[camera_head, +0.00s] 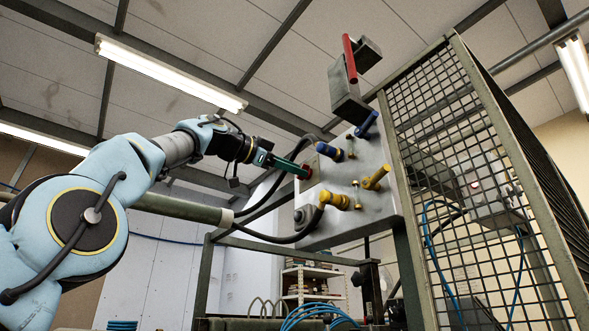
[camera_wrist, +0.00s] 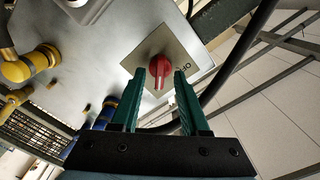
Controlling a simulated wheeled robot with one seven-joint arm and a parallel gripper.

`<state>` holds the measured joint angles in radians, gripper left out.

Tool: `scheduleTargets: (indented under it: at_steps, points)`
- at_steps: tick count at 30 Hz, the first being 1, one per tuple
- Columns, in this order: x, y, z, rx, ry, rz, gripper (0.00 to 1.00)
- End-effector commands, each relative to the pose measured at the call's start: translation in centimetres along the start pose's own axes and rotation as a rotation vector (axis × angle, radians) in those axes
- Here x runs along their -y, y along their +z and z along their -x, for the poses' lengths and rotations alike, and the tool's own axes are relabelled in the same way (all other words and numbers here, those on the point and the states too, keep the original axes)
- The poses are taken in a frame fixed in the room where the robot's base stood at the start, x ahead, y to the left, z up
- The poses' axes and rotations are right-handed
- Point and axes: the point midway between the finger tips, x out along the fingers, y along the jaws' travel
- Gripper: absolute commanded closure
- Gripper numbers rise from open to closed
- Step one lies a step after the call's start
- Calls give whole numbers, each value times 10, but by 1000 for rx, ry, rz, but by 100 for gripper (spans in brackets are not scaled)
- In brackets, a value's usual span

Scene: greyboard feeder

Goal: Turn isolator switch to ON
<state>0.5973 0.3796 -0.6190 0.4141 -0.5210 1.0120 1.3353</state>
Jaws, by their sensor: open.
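The isolator switch is a red rotary knob (camera_wrist: 160,68) on a square pale plate (camera_wrist: 146,47) on the grey panel. A pale line marks the knob's lower part in the wrist view, and lettering that looks like OFF stands to its right. In the head view the red knob (camera_head: 306,171) shows at the panel's left edge. My gripper (camera_wrist: 157,76) has its two green fingers open, one on each side of the knob in the picture, with gaps visible. In the head view my gripper (camera_head: 294,168) points right, its tips close to the knob. Contact cannot be told.
Black cables (camera_head: 268,236) run close to my arm. A mesh guard (camera_head: 470,150) stands right of the panel.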

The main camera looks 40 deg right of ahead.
Motion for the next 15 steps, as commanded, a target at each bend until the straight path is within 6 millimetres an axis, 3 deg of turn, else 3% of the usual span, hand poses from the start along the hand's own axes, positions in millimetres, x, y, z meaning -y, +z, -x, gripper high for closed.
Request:
scheduleTargets:
  at_steps: [15]
  points:
    - [-1, 2, 89, 2, -4, -2, 55]
